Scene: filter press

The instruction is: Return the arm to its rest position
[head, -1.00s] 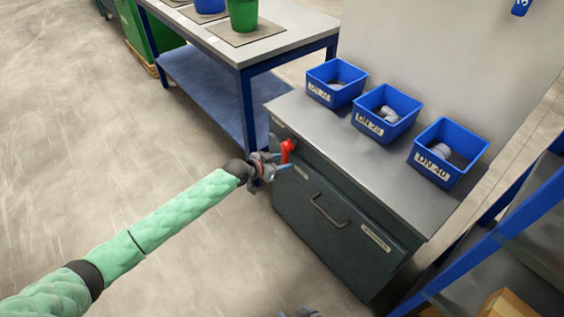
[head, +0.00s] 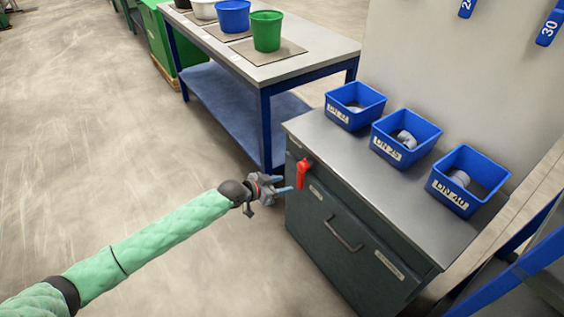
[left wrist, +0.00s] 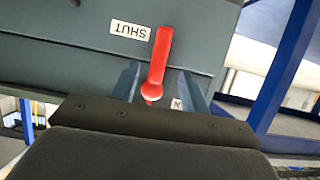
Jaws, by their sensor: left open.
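My left arm, in a green sleeve, reaches in from the left in the head view. Its gripper (head: 284,184) is open in front of the dark cabinet, beside a red lever handle (head: 303,173). In the left wrist view the red lever (left wrist: 161,55) stands between and beyond the two blue fingers of the left gripper (left wrist: 165,85). The fingers show a gap on both sides of it. My right gripper is not in view.
The grey cabinet top (head: 345,160) bears three blue bins, one of them the nearest bin (head: 452,196). A blue-framed table (head: 275,70) with several buckets stands behind. A blue rack (head: 520,262) is at the right. The floor to the left is clear.

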